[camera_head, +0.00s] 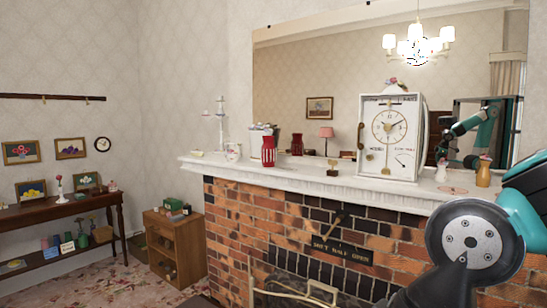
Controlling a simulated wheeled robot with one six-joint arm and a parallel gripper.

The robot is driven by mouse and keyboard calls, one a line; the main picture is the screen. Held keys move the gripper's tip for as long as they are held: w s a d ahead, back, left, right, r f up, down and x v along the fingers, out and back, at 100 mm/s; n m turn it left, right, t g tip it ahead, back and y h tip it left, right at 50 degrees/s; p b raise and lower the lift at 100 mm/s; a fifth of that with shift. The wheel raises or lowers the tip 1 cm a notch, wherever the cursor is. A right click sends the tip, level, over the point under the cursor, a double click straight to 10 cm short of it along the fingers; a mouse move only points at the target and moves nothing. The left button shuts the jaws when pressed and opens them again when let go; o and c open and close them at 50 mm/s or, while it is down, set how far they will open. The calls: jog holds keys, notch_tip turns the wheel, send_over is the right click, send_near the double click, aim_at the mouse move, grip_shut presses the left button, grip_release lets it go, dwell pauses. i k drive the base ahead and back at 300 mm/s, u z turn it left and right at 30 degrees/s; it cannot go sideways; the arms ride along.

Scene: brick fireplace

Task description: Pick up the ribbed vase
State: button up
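A small red vase (268,151) with pale vertical stripes, which look like ribs, stands upright on the white mantel shelf (300,178), left of the large clock. A second red shape behind it looks like its reflection in the mirror. My teal and dark grey arm (478,240) fills the lower right of the view, well to the right of the vase and apart from it. My gripper's fingers do not show directly. The mirror reflects part of my arm, too small to read the fingers. Nothing covers the front of the vase.
A white clock (390,136) stands mid-mantel. An amber bottle (483,173) stands at right. The mirror (340,75) backs the shelf. A wooden cabinet (175,245) stands left of the fireplace.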

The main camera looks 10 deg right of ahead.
aim_at(268, 152)
jog(key=u, duration=0.55)
jog(key=i, duration=0.6)
jog(key=u, duration=0.45)
jog(key=i, duration=1.8)
jog(key=z, duration=1.55)
jog(key=i, duration=0.65)
jog(key=z, duration=0.55)
